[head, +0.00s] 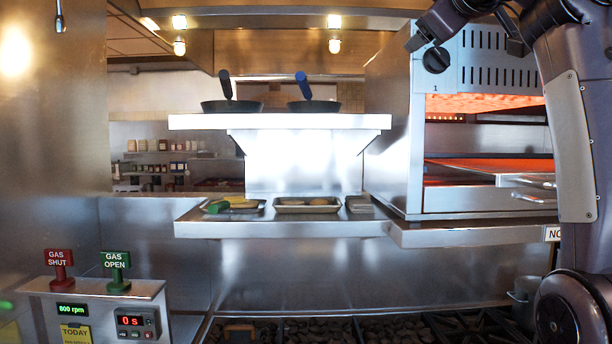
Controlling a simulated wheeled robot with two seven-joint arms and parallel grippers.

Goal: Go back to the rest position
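My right arm rises along the right edge of the head view and bends over at the top. What looks like my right gripper (466,45) hangs at the top edge, its two dark fingers spread apart with nothing seen between them. It is in front of the upper face of the broiler (392,130), close to the black knob (436,60) marked 1. Whether it touches the knob or the housing I cannot tell. The top of this gripper is cut off by the frame. My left arm and gripper are not in view.
The broiler glows orange, with its rack (490,165) out on the right. A shelf (280,122) holds two pans; a lower shelf (280,229) holds trays. A control box (95,288) with red and green gas knobs stands lower left. The grill (370,330) lies along the bottom.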

